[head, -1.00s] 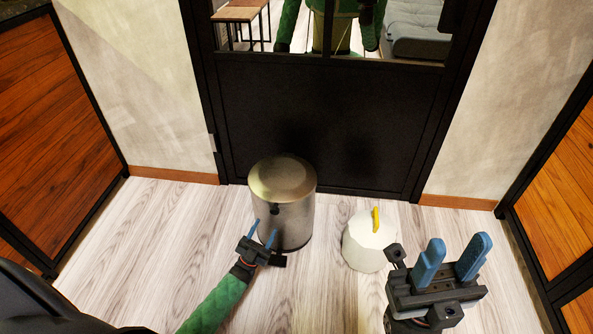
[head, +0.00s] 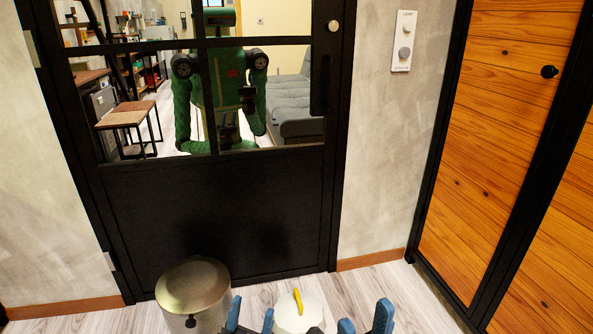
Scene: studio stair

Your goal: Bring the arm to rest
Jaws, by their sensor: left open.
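My right gripper (head: 364,320) is further right at the bottom edge. Its two blue fingers are also apart, and no object shows between them. The arms and wrists of both are below the picture.
The round metal bin (head: 194,288) and the white object with a yellow top piece (head: 298,312) stand on the pale wood floor before a black door (head: 215,215) with glass panes. A wooden panel door (head: 495,150) is at right. Floor is clear at lower right.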

